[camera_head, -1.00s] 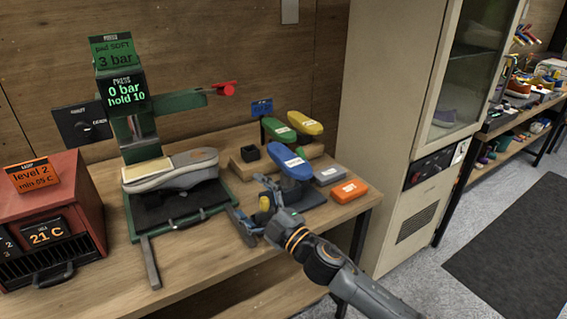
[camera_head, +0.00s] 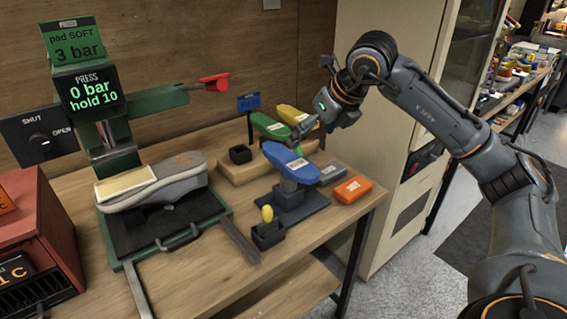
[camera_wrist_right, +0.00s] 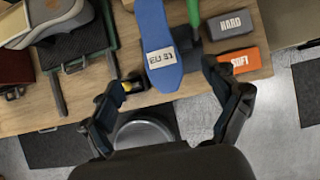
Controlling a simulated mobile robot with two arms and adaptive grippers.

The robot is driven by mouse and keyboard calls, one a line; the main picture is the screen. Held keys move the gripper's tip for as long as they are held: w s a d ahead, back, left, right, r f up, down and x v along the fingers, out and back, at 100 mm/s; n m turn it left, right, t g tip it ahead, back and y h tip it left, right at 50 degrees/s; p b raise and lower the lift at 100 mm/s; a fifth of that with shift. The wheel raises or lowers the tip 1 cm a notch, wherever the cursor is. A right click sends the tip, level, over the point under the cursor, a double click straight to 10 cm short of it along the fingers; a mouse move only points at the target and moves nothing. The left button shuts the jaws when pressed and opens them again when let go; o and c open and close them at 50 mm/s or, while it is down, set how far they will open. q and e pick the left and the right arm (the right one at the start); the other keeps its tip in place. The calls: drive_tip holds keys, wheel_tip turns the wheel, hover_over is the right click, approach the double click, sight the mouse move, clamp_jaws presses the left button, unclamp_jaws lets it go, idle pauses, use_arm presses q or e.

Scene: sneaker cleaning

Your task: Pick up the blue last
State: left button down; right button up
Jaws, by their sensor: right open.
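The blue last (camera_head: 292,163) sits raised on a dark stand (camera_head: 290,202) on the wooden bench. The gripper is empty and I see no contact. My left gripper is out of view.
Green (camera_head: 268,125) and yellow (camera_head: 296,119) lasts stand behind the blue one. Orange (camera_head: 352,189) and grey (camera_head: 331,174) blocks lie to its right. The press (camera_head: 120,155) holds a grey sneaker (camera_head: 165,186). A small dark holder (camera_head: 267,236) stands in front.

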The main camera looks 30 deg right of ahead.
sight(289, 158)
drive_tip(key=x, duration=0.8)
drive_tip(key=shift+p, duration=0.35)
drive_tip(key=shift+w+a+f+p, duration=0.2)
drive_tip(key=shift+w+f+p, duration=0.1)
drive_tip(key=shift+w+f, duration=0.05)
drive_tip(key=x, duration=0.2)
drive_tip(key=p+x, duration=0.1)
drive_tip(key=shift+w+f, duration=0.15)
drive_tip(key=shift+w, duration=0.3)
drive_tip(key=shift+w+f, duration=0.2)
drive_tip(key=shift+f, duration=0.1)
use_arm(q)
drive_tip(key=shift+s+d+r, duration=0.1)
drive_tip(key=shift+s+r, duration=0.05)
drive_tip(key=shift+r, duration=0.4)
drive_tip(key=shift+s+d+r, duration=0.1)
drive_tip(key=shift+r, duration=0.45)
use_arm(e)
drive_tip(key=shift+r, duration=0.1)
drive_tip(key=c, duration=1.2)
